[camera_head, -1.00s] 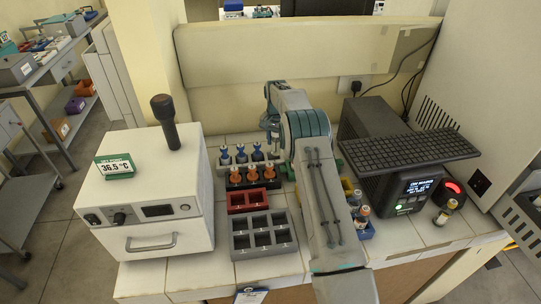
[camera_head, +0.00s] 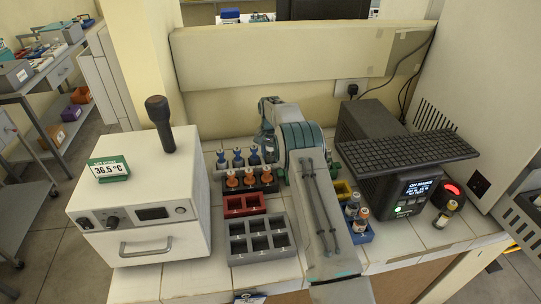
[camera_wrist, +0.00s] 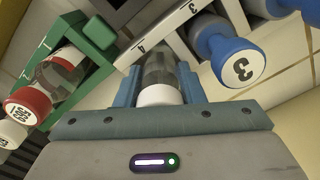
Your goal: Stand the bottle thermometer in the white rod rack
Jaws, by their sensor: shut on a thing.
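My gripper (camera_wrist: 160,92) is shut on the bottle thermometer (camera_wrist: 160,70), a clear glass bottle with a white end (camera_wrist: 159,95). In the head view my arm and gripper (camera_head: 268,148) are at the right end of the white rod rack (camera_head: 215,173) and hide part of it. The rack holds blue-topped rods (camera_head: 238,158) in a row. In the wrist view the rack (camera_wrist: 168,36) shows slot labels 3 and 4. A blue rod marked 3 (camera_wrist: 238,60) stands in it, and the bottle is by label 4. I cannot tell whether the bottle is inside the slot.
A green rack (camera_wrist: 95,38) with a red-capped bottle (camera_wrist: 28,105) is close to my gripper. Orange-topped rods (camera_head: 232,180) stand in front of the white rack. Nearer are a red tray (camera_head: 240,212) and a grey tray (camera_head: 238,260). A white incubator (camera_head: 140,215) is left.

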